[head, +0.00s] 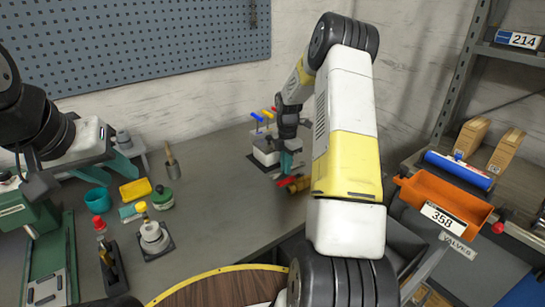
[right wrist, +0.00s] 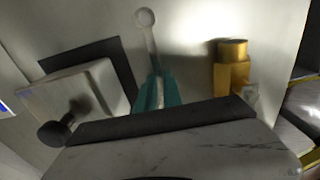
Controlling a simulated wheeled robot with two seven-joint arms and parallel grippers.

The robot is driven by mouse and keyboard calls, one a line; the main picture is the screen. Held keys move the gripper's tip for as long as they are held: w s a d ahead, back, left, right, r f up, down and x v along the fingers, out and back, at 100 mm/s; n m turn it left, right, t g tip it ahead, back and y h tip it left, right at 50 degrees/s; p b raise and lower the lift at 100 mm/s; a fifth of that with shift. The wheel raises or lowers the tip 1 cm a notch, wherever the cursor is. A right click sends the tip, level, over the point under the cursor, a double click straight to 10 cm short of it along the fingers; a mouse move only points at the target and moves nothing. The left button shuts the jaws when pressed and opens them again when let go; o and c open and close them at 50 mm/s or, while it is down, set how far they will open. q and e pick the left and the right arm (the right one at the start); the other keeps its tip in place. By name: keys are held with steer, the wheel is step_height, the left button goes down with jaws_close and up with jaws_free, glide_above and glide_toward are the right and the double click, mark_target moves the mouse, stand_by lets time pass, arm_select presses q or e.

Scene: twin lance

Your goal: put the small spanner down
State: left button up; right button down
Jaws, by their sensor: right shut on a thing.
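The small spanner (right wrist: 148,38) is a slim silver bar with a round end. It shows in the right wrist view, sticking out beyond the teal fingertips. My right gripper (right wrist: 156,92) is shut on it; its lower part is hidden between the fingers. In the head view my right gripper (head: 287,161) is over the back part of the bench, and the spanner is too small to make out there. I cannot tell whether the spanner touches the surface. My left gripper (head: 94,172) is at the left, its teal fingers apart, above the bench near a teal cup (head: 97,200).
A white block with a black knob (right wrist: 80,98) stands close beside the right gripper, and a yellow fitting (right wrist: 232,68) is on its other side. The grey bench (head: 225,195) is clear in the middle. An orange bin (head: 443,199) is on the right.

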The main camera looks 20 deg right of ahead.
steer(key=shift+f, duration=0.1)
steer(key=c, duration=1.5)
jaws_free()
